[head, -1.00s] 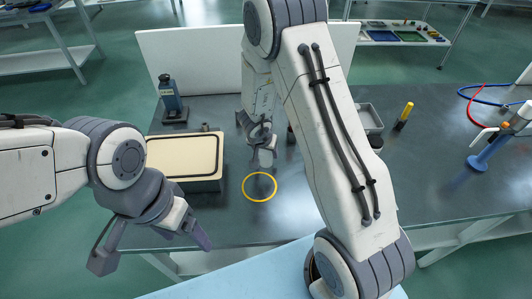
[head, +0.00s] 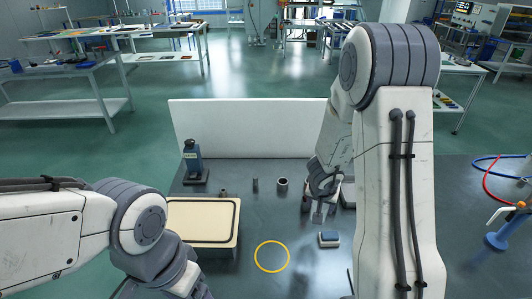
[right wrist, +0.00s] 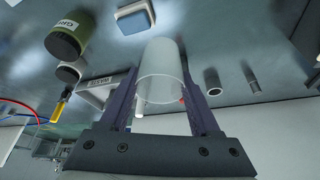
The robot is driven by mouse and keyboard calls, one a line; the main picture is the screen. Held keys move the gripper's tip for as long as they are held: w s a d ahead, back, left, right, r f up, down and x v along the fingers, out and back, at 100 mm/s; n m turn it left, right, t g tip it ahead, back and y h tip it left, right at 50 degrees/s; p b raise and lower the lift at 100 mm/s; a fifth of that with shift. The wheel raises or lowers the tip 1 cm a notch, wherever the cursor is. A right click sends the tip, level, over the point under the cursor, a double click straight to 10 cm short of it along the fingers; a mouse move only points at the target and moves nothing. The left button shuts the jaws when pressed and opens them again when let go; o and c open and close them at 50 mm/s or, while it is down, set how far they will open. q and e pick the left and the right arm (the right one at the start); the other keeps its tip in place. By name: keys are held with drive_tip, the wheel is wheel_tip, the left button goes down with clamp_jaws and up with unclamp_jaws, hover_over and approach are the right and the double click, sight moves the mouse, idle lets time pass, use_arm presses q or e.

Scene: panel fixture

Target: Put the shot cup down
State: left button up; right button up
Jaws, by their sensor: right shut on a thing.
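The shot cup (right wrist: 160,72) is a pale, translucent cylinder. In the right wrist view it sits between the two dark fingers of my right gripper (right wrist: 160,95), which is shut on it. In the head view my right gripper (head: 322,205) is over the right part of the grey table, behind and to the right of a yellow ring (head: 271,256) lying on the table. The cup is hard to make out there, and I cannot tell its height above the table. My left arm enters at the left; its fingers are below the picture's edge.
A blue and white block (head: 329,240) lies just in front of my right gripper. A hollow grey cylinder (head: 283,184) and a thin one (head: 255,184) stand behind the ring. A cream tray (head: 238,232) is at left. A white panel (head: 250,128) closes the back. A WASTE bin (right wrist: 98,92) stands nearby.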

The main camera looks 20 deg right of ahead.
drive_tip(key=shift+w+a+n, duration=0.1)
drive_tip(key=shift+a+n, duration=0.3)
drive_tip(key=shift+a, duration=0.15)
drive_tip(key=a+f+n+y, duration=0.1)
drive_tip(key=a+n+y, duration=0.1)
drive_tip(key=a+n, duration=0.4)
drive_tip(key=shift+s+a+n+t+y, duration=0.25)
drive_tip(key=shift+a+n+t+y, duration=0.15)
drive_tip(key=shift+a, duration=2.35)
